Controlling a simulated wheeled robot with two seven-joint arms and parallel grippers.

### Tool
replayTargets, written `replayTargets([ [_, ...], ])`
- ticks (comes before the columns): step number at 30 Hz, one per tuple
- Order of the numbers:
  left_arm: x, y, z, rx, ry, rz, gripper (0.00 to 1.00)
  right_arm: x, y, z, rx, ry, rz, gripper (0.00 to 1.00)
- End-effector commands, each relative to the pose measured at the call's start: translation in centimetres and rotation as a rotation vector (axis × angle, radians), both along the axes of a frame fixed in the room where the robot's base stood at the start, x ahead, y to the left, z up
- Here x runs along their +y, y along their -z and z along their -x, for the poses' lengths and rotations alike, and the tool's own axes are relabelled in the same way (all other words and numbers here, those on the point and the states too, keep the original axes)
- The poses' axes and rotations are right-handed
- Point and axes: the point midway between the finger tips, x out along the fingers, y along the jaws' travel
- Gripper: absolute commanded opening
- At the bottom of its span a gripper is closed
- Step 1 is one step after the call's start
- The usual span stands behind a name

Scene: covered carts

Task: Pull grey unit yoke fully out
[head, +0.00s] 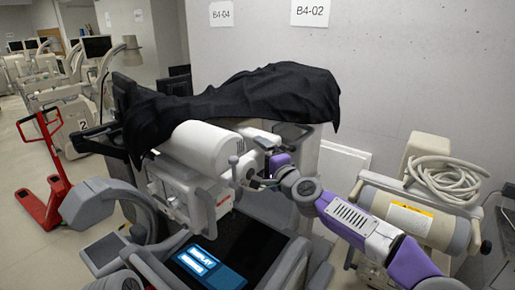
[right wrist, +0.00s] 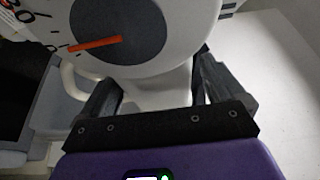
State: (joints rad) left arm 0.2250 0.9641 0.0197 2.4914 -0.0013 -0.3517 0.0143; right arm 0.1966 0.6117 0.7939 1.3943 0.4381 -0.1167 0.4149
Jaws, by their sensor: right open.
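The white and grey unit with a white cylinder (head: 201,147) stands at the centre of the head view, partly under a black cover. I cannot tell for certain which part is the yoke. My right gripper (head: 258,174) is at the unit's right side, at the end of the purple arm. In the right wrist view the gripper (right wrist: 150,85) is open. A pale post-like part (right wrist: 165,85) shows between its black fingers, below a round dial (right wrist: 122,30) with an orange needle. I cannot tell whether the fingers touch it. My left gripper is not in view.
The black cover (head: 262,92) drapes over the cart top. A dark panel with a blue display label (head: 207,266) lies below the unit. A beige machine with a coiled hose (head: 445,180) stands right. A red pallet jack (head: 50,190) and open floor are left.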

Motion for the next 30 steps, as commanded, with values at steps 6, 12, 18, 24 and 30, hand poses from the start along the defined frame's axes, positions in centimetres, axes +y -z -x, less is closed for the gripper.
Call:
replayTargets([
  [6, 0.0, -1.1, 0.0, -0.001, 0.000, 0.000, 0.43, 0.9, 0.0, -1.6, 0.001, 0.001, 0.001, 0.96],
  [12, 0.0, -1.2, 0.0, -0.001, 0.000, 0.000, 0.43, 1.0, 0.1, -1.8, 0.000, 0.002, 0.001, 0.96],
  [18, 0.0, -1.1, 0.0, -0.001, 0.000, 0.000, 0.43, 1.0, 0.1, -1.8, 0.000, 0.002, 0.001, 0.83],
  [24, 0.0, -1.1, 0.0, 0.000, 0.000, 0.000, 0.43, 1.0, 0.1, -1.8, 0.000, 0.002, 0.001, 0.53],
  [30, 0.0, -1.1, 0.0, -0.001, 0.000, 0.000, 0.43, 1.0, 0.1, -1.8, 0.001, 0.001, 0.002, 0.22],
])
